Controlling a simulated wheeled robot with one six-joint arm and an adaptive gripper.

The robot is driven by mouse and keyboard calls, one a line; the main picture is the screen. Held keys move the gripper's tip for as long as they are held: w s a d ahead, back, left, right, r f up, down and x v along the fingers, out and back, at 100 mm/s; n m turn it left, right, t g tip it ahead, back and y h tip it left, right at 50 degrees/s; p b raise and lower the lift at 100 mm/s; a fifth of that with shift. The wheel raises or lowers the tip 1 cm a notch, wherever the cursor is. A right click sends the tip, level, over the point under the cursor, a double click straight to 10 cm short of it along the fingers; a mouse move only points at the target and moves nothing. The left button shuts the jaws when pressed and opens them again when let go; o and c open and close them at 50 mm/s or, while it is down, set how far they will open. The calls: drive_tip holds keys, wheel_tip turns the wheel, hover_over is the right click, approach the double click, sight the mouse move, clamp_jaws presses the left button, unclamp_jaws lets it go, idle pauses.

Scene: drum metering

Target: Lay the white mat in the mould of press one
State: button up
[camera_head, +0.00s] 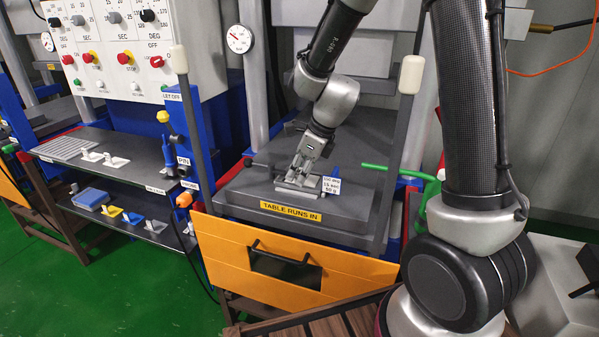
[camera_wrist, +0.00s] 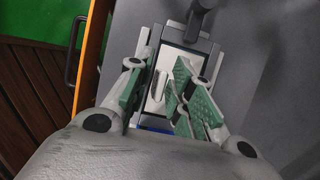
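My gripper (camera_head: 308,158) points down over the mould (camera_head: 298,186), a small pale metal frame on the press's dark table. In the wrist view, the green-padded fingers of my gripper (camera_wrist: 160,88) stand apart on either side of a narrow white piece (camera_wrist: 156,88). This may be the white mat. It lies within the outline of the mould (camera_wrist: 188,58), partly hidden by the fingers. I cannot tell whether it lies flat or touches a finger. In the head view the gripper hides most of the mould's inside.
A small label card (camera_head: 331,186) stands at the mould's right. Grey posts flank the dark table (camera_head: 350,214), with an orange drawer front (camera_head: 225,250) below. A green handle (camera_head: 400,172) is at the right.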

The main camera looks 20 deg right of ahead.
idle(0.3)
drive_tip(key=v, duration=1.2)
